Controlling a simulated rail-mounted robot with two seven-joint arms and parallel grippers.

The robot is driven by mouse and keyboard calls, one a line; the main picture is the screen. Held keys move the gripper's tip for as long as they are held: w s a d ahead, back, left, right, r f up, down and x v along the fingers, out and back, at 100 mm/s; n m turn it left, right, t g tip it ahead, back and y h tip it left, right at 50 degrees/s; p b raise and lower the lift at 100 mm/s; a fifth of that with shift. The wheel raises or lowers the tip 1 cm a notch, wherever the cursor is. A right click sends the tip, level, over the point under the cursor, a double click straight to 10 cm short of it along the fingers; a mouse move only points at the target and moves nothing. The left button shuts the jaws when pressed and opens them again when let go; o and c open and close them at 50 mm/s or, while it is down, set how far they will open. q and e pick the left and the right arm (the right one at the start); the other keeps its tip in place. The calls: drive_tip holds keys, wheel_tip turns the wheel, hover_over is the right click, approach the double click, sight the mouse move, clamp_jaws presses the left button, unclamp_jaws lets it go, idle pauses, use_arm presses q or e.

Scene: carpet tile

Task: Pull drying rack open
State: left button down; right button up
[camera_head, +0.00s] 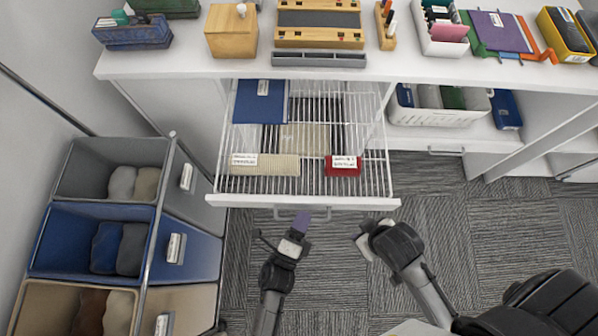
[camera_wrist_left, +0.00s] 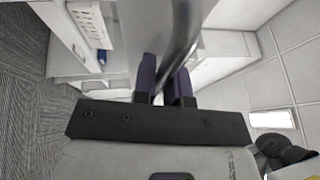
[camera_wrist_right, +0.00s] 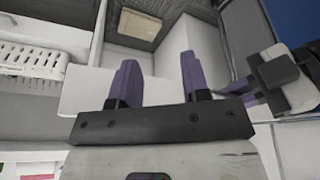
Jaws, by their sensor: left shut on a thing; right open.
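The drying rack (camera_head: 330,192) is a white wire drawer standing out from the cabinet under the counter, with a white front panel (camera_head: 255,201) and a metal bar handle (camera_head: 284,215). On its wires lie a blue cloth (camera_head: 258,103), a cream cloth (camera_head: 277,165) and a red cloth (camera_head: 343,170). My left gripper (camera_head: 301,223) is at the handle. In the left wrist view its purple fingers (camera_wrist_left: 165,85) are shut on the metal handle bar (camera_wrist_left: 180,35). My right gripper (camera_head: 361,240) is in front of the drawer's right corner. In the right wrist view its fingers (camera_wrist_right: 157,80) are apart and empty.
Three bins stand at the left: grey (camera_head: 112,148), blue (camera_head: 75,212) and beige (camera_head: 45,290). The white counter (camera_head: 180,67) above holds boxes and tools. A white basket (camera_head: 440,117) sits on the shelf at right. Carpet (camera_head: 440,190) is open on the right.

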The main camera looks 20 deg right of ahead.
use_arm(q)
drive_tip(key=c, duration=1.2)
unclamp_jaws()
drive_tip(key=shift+s+a, duration=0.1)
drive_tip(key=v, duration=1.3)
drive_tip(key=shift+s+a, duration=0.15)
drive_tip(key=shift+a, duration=0.1)
